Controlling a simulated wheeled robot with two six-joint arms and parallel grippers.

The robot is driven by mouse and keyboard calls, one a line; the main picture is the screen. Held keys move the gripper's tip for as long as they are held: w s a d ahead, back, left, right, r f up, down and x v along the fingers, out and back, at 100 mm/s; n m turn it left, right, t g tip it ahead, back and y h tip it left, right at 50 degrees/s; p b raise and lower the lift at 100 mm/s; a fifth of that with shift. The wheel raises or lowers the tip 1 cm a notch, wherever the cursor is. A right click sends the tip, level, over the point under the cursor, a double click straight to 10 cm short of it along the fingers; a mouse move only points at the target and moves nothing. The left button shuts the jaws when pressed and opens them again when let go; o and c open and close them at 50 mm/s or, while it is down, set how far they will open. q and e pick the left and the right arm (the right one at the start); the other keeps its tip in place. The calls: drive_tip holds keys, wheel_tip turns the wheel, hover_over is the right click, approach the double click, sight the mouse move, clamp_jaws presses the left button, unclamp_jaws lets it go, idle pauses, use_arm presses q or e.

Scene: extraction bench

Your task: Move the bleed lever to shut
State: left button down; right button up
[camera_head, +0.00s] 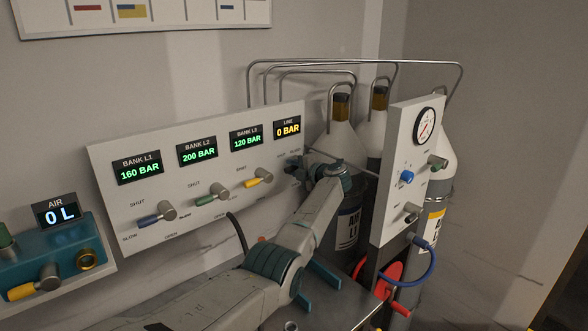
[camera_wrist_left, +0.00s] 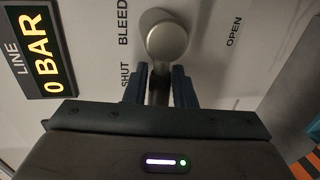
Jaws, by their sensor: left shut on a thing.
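In the left wrist view, the bleed lever's round grey hub (camera_wrist_left: 167,42) is on the light panel below the LINE display. Its dark handle (camera_wrist_left: 160,88) runs down the picture from the hub, on the side of the SHUT label and away from OPEN. My left gripper (camera_wrist_left: 162,84) is shut on the handle, with one blue-grey finger on each side. The handle's far end is hidden by the gripper body. In the head view, my left gripper (camera_head: 298,166) is at the panel's right end and hides most of the lever. My right gripper is not in view.
The LINE display (camera_head: 287,128) reads 0 BAR. The blue (camera_head: 157,215), green (camera_head: 212,196) and yellow (camera_head: 260,179) bank levers are left of my gripper. A gauge panel (camera_head: 397,150) and gas cylinders (camera_head: 340,140) stand close on the right.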

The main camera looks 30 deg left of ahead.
use_arm(q)
drive_tip(key=shift+r, duration=0.1)
idle(0.5)
drive_tip(key=c, duration=1.3)
unclamp_jaws()
drive_tip(key=shift+o, duration=0.2)
drive_tip(key=shift+d, duration=0.1)
drive_tip(key=shift+s+d, duration=0.2)
drive_tip(key=shift+d, duration=0.3)
drive_tip(key=b+v, duration=0.3)
drive_tip(key=v, duration=0.6)
drive_tip(key=shift+d+r+b, duration=0.15)
drive_tip(key=shift+d+b, duration=0.15)
